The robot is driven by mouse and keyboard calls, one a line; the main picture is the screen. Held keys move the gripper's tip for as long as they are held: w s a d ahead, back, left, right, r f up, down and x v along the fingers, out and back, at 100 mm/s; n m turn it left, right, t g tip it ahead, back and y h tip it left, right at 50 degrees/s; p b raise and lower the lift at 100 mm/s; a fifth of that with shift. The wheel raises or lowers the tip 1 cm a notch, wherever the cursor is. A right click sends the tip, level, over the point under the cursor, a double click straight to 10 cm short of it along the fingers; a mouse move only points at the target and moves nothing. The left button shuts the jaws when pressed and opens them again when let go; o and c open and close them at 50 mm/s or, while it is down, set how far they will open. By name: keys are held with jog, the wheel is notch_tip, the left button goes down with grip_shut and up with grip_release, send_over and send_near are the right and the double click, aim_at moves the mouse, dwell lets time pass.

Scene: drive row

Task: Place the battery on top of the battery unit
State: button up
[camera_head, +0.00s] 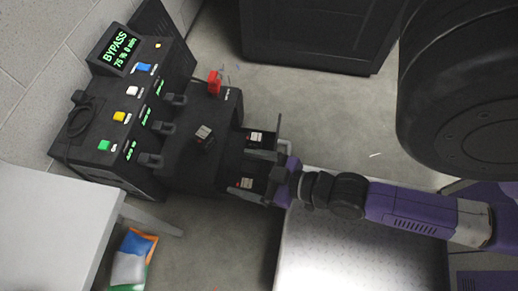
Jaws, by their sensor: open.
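The battery unit (180,80) is a black cabinet at the left, with a green-lit screen reading "BYPASS 75 % 0 min", coloured buttons and several black handles or plugs. A small dark block with a pale, red-marked top, looking like a battery (204,134), sits on the unit's lower black surface. Two more dark blocks with white and red labels, a far one (256,137) and a near one (246,183), lie in open bays at its right end. My gripper (276,168) is open at these bays; its fingertips are partly hidden against the black parts, and contact cannot be told.
A red connector-like piece (214,82) stands on the unit's far edge. A white table (50,220) is at lower left, with a colourful packet (132,260) beside it. A bright metal surface (360,255) lies below my arm. A black cabinet (310,30) stands at the back.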

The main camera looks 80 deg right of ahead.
jog(key=s+a+r+y, duration=0.1)
jog(key=s+a+r, duration=0.1)
jog(key=r, duration=0.3)
jog(key=s+a+r+n+t+y, duration=0.1)
jog(key=s+a+r, duration=0.1)
jog(key=r, duration=0.3)
jog(key=shift+s+a+r, duration=0.15)
jog(key=shift+a+r, duration=0.25)
jog(key=shift+a, duration=0.45)
jog(key=shift+a, duration=0.1)
